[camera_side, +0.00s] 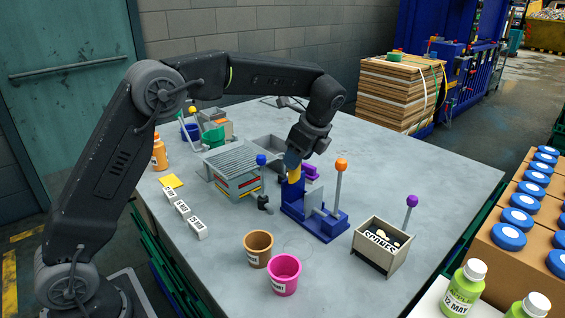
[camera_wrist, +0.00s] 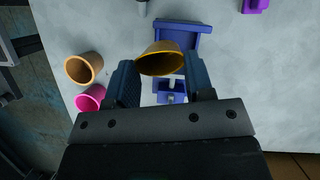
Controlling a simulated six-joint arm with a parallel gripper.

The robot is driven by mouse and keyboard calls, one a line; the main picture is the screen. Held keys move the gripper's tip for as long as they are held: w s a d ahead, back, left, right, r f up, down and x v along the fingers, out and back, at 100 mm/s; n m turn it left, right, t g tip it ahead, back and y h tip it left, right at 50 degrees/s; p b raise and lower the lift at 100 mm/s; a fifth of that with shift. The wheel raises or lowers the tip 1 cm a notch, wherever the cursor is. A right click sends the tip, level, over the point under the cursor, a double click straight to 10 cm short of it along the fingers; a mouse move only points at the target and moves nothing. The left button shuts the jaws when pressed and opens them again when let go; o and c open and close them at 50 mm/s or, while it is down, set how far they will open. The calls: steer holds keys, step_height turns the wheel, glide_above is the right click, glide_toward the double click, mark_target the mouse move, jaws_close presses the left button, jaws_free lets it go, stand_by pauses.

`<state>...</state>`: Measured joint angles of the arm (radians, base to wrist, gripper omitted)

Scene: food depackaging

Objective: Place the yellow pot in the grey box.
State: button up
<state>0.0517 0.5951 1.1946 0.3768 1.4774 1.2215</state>
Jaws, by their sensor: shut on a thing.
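The yellow pot (camera_side: 294,174) is held in my gripper (camera_side: 291,160), over the back end of a blue fixture (camera_side: 318,222). In the wrist view the pot (camera_wrist: 160,62) sits between the two fingers of my gripper (camera_wrist: 162,82), with its rim toward the camera. I cannot tell whether its base touches the fixture. A grey box (camera_side: 370,250) with a dark-lettered front label stands at the front right, apart from the gripper. A shallow grey tray (camera_side: 268,148) also lies behind the fixture.
A brown pot (camera_side: 258,249) and a pink pot (camera_side: 284,275) stand at the front. Levers with orange (camera_side: 341,166) and purple (camera_side: 411,202) knobs rise near the fixture and grey box. A slatted grey unit (camera_side: 232,168) stands left. The table's right side is clear.

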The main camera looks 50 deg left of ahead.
steer(key=s+a+f+n+g+h, duration=0.1)
steer(key=s+n+g+h, duration=0.15)
steer(key=n, duration=0.75)
steer(key=s+a+f+n+g+h, duration=0.1)
steer(key=n+h, duration=0.3)
steer(key=n, duration=0.6)
steer(key=w+a+n+t, duration=0.4)
steer(key=w+a+n, duration=0.5)
steer(key=n, duration=0.4)
steer(key=w+a+n+t, duration=0.5)
steer(key=w+a+n, duration=0.3)
steer(key=a+n, duration=0.5)
steer(key=shift+n+y, duration=0.25)
steer(key=shift+n, duration=0.15)
steer(key=shift+s+d+f, duration=0.1)
steer(key=shift+d+f, duration=0.1)
steer(key=shift+f, duration=1.15)
steer(key=shift+s+d+f, duration=0.1)
steer(key=shift+d+f, duration=0.15)
steer(key=shift+f, duration=1.05)
steer(key=shift+d+f, duration=0.2)
steer(key=shift+f, duration=1.15)
steer(key=shift+f, duration=0.1)
